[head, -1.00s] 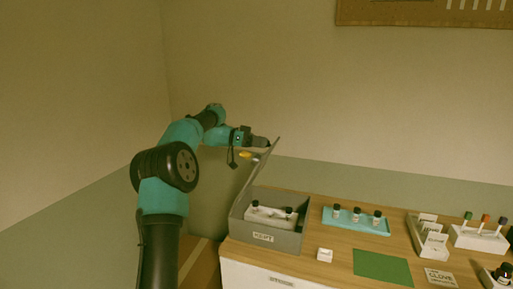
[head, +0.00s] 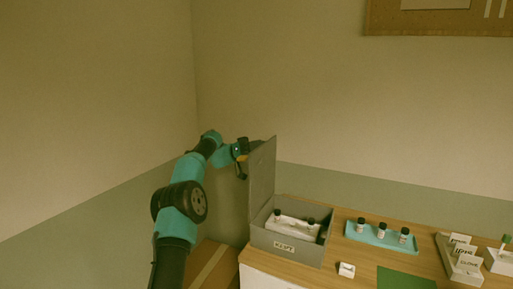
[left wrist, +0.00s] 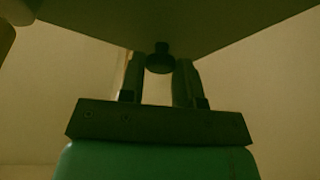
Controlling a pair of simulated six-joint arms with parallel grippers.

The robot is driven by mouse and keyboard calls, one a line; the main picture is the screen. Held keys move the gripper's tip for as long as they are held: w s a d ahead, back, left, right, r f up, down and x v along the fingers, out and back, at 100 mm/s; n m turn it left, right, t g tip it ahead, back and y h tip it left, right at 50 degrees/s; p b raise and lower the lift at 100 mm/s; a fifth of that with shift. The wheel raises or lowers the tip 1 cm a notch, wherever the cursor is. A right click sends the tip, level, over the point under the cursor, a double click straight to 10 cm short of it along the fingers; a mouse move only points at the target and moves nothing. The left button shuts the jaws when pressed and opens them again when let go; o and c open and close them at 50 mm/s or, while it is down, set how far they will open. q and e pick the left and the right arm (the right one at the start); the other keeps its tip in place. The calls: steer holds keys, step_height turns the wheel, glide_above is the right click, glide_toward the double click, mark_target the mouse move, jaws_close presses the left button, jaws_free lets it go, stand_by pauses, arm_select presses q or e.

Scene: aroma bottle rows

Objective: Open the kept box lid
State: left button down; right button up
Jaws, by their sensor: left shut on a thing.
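The grey box (head: 285,247) labelled KEPT stands at the left end of the wooden table. Its grey lid (head: 261,178) stands up about vertical along the box's left side, so the inside shows. My left gripper (head: 243,151) is at the lid's outer side near its top, and the lid partly hides it. My right gripper is in no view.
Inside the box is a white rack (head: 291,222) with dark-capped bottles.

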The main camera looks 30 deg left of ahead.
arm_select(q)
steer(key=shift+a+f+h, duration=0.2)
steer(key=shift+a+h, duration=0.1)
steer(key=shift+a, duration=0.25)
steer(key=c, duration=0.8)
jaws_free()
steer(key=shift+s+a, duration=0.1)
